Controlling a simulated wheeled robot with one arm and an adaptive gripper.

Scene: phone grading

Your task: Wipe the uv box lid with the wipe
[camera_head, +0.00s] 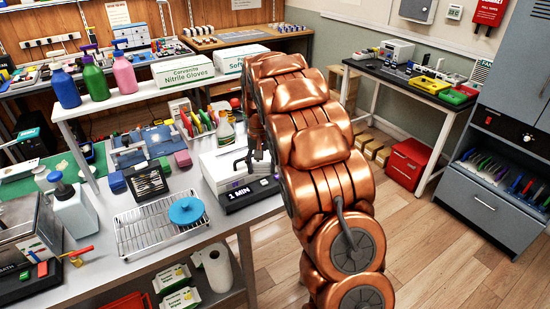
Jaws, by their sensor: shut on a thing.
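The UV box (214,174) is a white box on the steel bench, with a black front strip marked "1 MIN". Its lid is down, and my arm covers its right side. My gripper (243,165) is at the right part of the lid, pointing down, with dark fingers. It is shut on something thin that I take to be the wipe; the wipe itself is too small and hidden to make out. I cannot tell whether it touches the lid.
A wire rack (140,230) with a blue round pad (187,210) stands front left of the box. A black slotted holder (147,182) is left of it.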

